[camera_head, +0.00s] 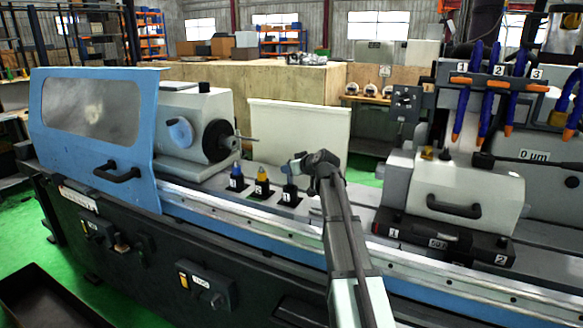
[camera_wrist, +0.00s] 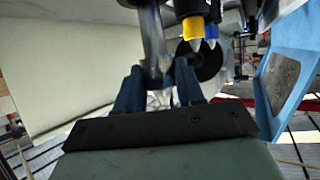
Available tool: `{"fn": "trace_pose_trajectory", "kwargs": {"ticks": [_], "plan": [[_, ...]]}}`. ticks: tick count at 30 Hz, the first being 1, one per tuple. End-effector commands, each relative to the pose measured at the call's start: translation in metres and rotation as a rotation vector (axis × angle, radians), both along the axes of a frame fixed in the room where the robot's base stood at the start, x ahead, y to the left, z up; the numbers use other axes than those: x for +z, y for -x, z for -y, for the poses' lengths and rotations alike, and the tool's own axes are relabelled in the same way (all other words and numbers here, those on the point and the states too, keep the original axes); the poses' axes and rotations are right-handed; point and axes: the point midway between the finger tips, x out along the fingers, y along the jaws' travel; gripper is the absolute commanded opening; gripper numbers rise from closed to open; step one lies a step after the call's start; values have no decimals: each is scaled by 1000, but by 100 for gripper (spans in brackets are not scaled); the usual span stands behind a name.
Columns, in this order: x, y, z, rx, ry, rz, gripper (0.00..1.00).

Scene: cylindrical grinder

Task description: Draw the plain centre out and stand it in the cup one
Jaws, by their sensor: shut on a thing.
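My gripper (camera_head: 296,164) is over the work table, just above the right-hand one of three small dark cups (camera_head: 289,194). In the wrist view my gripper (camera_wrist: 158,80) is shut on a plain grey metal centre (camera_wrist: 151,35), which runs between the fingers to the top edge. The middle cup (camera_head: 262,190) holds a yellow-banded centre (camera_wrist: 190,28). The left cup (camera_head: 236,183) holds a blue-banded centre (camera_wrist: 211,30). The cup numbers are too small to read surely.
The headstock with its black spindle face (camera_head: 218,141) stands left of the cups, a short rod sticking out from it. A blue guard (camera_head: 95,125) with a handle is further left. A grey wheel housing (camera_head: 450,190) stands at the right. Blue coolant hoses (camera_head: 490,100) hang above it.

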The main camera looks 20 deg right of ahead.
Motion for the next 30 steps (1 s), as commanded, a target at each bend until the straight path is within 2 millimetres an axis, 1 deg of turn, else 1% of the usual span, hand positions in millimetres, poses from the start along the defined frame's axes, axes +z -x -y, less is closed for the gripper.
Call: {"fn": "trace_pose_trajectory", "kwargs": {"ticks": [30], "plan": [[-19, 0, 0, -1, 0, 3, 0]]}}
